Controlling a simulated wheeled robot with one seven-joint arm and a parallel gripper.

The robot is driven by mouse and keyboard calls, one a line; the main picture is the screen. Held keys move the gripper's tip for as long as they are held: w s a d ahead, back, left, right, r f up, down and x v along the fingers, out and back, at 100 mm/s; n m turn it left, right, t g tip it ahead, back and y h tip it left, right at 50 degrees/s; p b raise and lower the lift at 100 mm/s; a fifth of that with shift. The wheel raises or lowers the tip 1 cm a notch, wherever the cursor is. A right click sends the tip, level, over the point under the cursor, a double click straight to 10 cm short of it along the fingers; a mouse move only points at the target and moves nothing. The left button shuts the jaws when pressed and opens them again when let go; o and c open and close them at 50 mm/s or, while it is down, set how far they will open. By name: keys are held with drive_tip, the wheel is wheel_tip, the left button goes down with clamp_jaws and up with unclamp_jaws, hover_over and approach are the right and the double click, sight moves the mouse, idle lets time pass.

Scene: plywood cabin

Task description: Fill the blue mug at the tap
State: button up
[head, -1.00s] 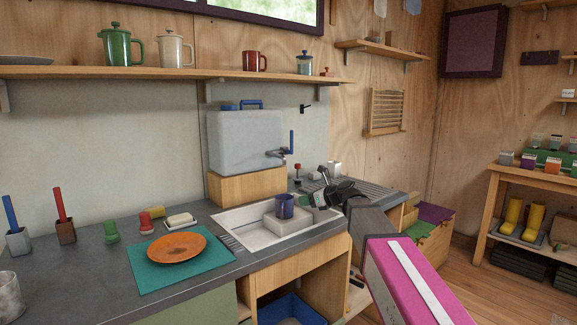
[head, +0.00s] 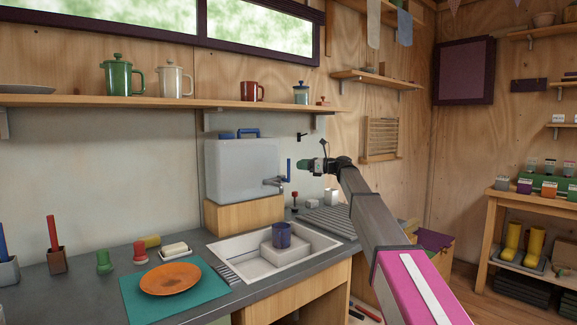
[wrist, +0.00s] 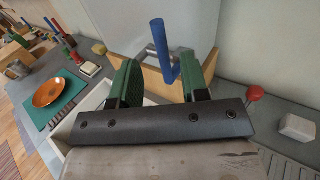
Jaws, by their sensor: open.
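The blue mug (head: 281,235) stands upright on a pale block (head: 286,252) in the sink, below the tap. The tap (head: 274,182) sticks out of the grey water container (head: 242,170) and has an upright blue lever (head: 289,170). My gripper (head: 304,165) is open and empty, up at lever height and just right of the lever. In the wrist view the lever (wrist: 159,42) shows in the gap between the green fingers of my gripper (wrist: 162,80), ahead of them. I cannot tell whether they touch it. The mug's inside and the wrist view of the mug are hidden.
The white sink (head: 235,262) is set in the grey counter, with a ribbed drainer to its right. A red-knobbed item (wrist: 254,93) and a white block (wrist: 298,128) stand right of the container. A shelf (head: 180,101) with pots and a red mug runs above.

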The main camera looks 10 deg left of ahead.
hover_over(288, 179)
drive_tip(key=shift+w, duration=0.4)
